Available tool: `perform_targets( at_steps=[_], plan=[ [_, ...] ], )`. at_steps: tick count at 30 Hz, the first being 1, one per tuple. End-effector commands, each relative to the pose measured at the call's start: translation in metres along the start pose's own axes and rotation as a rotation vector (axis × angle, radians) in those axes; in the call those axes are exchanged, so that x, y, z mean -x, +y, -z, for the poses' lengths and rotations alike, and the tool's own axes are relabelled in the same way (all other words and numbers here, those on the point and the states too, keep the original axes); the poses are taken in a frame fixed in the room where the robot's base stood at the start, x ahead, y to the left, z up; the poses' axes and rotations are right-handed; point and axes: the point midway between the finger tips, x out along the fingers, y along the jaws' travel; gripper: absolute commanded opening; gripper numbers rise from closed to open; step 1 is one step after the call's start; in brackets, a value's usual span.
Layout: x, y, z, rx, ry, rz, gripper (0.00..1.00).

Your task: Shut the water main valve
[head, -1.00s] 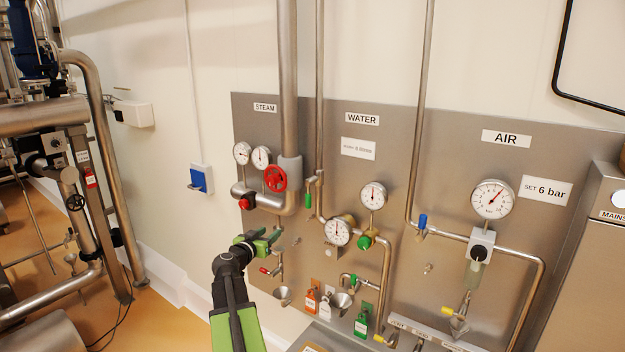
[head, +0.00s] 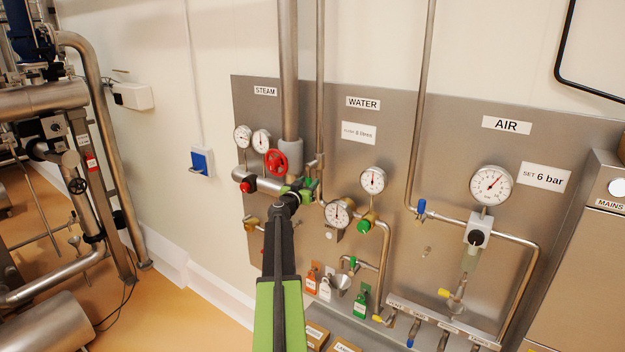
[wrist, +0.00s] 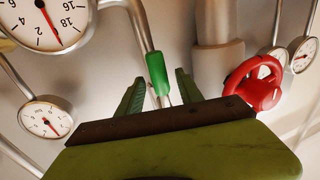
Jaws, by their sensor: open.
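The water valve's green lever handle (wrist: 157,73) shows in the wrist view, lying along its thin steel pipe. My gripper (wrist: 158,92) is open, with one green finger on each side of the handle as seen there. I cannot tell whether the fingers reach around it or are still short of it; no contact is visible. In the head view my gripper (head: 302,190) is at the WATER pipe (head: 320,110), below the WATER label (head: 363,103), and mostly hides the lever.
A red steam handwheel (head: 276,162) is close to the left of my gripper; it also shows in the wrist view (wrist: 255,85). Water gauges (head: 338,213) are to the right and below. The AIR pipe (head: 415,140) is farther right.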

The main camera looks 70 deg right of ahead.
Motion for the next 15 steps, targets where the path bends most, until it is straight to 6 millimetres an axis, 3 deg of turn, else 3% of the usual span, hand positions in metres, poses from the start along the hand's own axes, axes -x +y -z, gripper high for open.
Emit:
perform_targets(
  at_steps=[1,6,15],
  plan=[
    [-0.014,-0.001,0.0,0.0,0.0,-0.002,0.43],
    [-0.035,0.0,0.0,0.0,0.0,0.0,0.43],
    [-0.04,0.001,0.0,0.0,0.0,0.0,0.43]
  ],
)
